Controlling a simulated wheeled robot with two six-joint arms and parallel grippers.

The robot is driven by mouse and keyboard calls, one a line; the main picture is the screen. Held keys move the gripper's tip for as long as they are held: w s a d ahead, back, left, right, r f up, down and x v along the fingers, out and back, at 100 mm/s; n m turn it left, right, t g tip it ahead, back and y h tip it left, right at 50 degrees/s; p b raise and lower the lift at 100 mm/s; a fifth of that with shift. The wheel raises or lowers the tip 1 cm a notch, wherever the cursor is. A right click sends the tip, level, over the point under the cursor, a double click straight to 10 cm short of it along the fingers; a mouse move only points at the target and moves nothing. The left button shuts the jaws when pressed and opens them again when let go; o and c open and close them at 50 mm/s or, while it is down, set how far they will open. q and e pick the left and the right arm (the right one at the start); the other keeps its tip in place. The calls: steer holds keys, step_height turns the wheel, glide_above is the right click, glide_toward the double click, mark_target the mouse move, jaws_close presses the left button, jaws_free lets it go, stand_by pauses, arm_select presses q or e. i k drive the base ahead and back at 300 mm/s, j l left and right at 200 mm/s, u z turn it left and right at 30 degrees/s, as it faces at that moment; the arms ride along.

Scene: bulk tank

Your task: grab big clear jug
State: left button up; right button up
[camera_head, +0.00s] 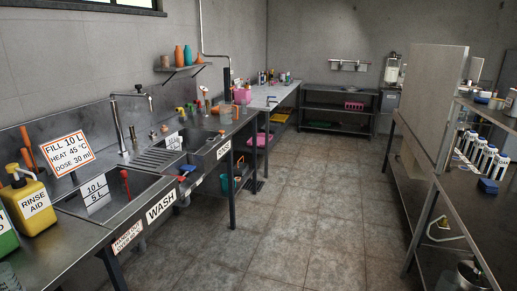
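I cannot make out a big clear jug for certain. Neither of my grippers shows in the head view.
A yellow rinse aid bottle (30,205) stands at the left, near the wash sink (98,195). The steel counter runs along the left wall. A steel table (480,215) with several white bottles stands at the right. The tiled floor (290,215) between is clear.

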mark_target(225, 108)
steer(key=i+l+z, duration=0.2)
steer(key=i+z, duration=0.15)
steer(key=i, duration=0.65)
steer(key=i+j+z, duration=0.1)
steer(key=i+z, duration=0.2)
steer(key=i, duration=0.7)
steer(key=i+u, duration=0.15)
steer(key=i, duration=0.3)
steer(key=i+l+u, duration=0.1)
steer(key=i, duration=0.35)
steer(key=i+l+u, duration=0.15)
steer(key=i, duration=0.3)
steer(key=i+l+u, duration=0.15)
steer(key=i, duration=0.3)
steer(key=i+u, duration=0.2)
steer(key=k, duration=0.1)
